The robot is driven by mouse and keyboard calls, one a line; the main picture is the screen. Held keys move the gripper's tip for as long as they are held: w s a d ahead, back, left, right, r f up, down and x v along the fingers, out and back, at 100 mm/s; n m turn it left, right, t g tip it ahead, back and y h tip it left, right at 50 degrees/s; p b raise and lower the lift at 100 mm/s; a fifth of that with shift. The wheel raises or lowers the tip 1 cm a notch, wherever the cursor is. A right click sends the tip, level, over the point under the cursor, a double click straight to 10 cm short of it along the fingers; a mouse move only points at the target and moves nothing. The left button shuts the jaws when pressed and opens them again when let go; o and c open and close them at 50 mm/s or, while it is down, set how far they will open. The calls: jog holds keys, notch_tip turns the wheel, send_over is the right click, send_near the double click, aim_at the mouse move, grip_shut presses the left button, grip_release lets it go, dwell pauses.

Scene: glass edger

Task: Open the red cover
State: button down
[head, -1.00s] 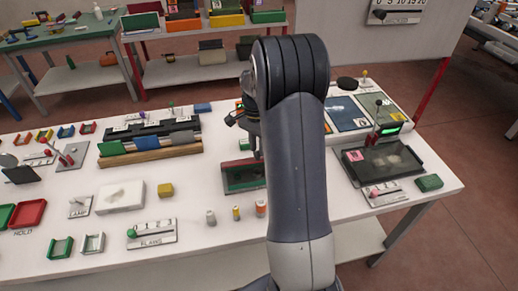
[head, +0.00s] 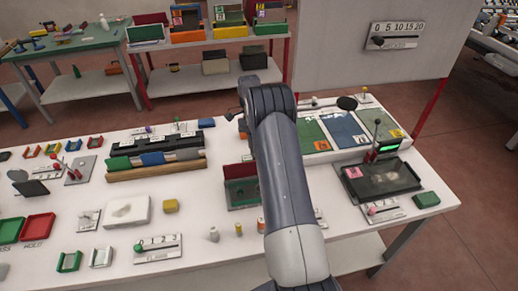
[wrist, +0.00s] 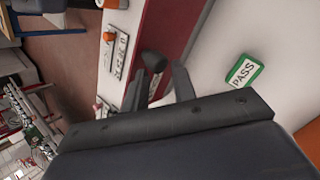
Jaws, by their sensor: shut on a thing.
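The red cover (head: 241,190) stands raised as an upright red panel on a green-edged base in the middle of the white table. Its right side is hidden behind my arm. In the wrist view a dark red panel (wrist: 187,25) runs slanting just beyond my gripper (wrist: 166,78). The fingers are close together there, at a rounded dark knob (wrist: 153,62) beside the panel. My gripper is shut on the cover, seemingly by this knob; the exact contact is hard to see. In the head view my arm hides the fingers.
A green-edged PASS sign (wrist: 243,71) shows in the wrist view.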

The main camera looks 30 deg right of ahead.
jog(key=shift+w+a+f+g, duration=0.15)
jog(key=shift+a+f+g, duration=0.05)
jog(key=shift+f, duration=0.45)
jog(key=shift+w+a+f+g, duration=0.15)
jog(key=shift+f+g, duration=0.05)
jog(key=shift+f, duration=0.4)
jog(key=c, duration=1.6)
grip_release()
jog(key=o, duration=0.3)
jog(key=shift+w+f, duration=0.2)
jog(key=shift+w, duration=0.15)
jog(key=shift+o, duration=0.2)
jog(key=shift+r, duration=0.3)
